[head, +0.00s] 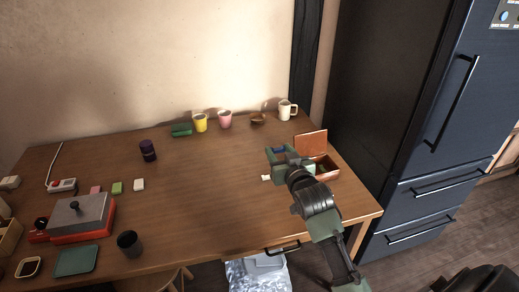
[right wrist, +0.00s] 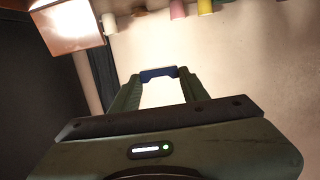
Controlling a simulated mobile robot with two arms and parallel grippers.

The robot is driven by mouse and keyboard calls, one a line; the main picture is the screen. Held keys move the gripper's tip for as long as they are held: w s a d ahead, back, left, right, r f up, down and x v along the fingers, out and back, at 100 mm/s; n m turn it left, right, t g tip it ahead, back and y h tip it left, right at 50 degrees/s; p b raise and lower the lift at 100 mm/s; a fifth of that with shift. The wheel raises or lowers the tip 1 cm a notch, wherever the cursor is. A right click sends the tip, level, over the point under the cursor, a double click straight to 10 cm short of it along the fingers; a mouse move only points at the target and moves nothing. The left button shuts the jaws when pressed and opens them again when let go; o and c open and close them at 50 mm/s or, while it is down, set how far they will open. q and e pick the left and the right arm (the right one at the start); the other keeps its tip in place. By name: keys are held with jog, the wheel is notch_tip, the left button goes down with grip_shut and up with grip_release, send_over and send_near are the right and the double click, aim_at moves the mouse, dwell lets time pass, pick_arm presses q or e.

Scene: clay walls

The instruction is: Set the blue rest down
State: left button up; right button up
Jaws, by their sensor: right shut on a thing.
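The blue rest (head: 278,150) is a small blue piece at the tip of my right gripper (head: 277,153), above the right part of the wooden table (head: 215,190). In the right wrist view the blue rest (right wrist: 158,72) spans the gap between the two green fingertips (right wrist: 158,76), and the gripper is shut on it. The head view does not clearly show the height of the rest over the table, and the gripper hides part of it. My left gripper is not in view.
An open brown box (head: 312,144) with a raised lid stands close right of my right gripper. A small white block (head: 266,178) lies left of it. A brown bowl (head: 258,119), white mug (head: 287,110), pink cup (head: 225,120) and yellow cup (head: 200,123) line the back. The table's middle is clear.

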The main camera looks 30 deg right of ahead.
jog(key=s+a+r+n+y, duration=0.3)
jog(key=s+a+y, duration=0.1)
jog(key=s+a, duration=1.3)
jog(key=w+d+f+m+h, duration=0.2)
jog(key=w+d+m+h, duration=0.1)
jog(key=w+d, duration=1.4)
jog(key=shift+f+h, duration=0.2)
jog(key=shift+h, duration=0.5)
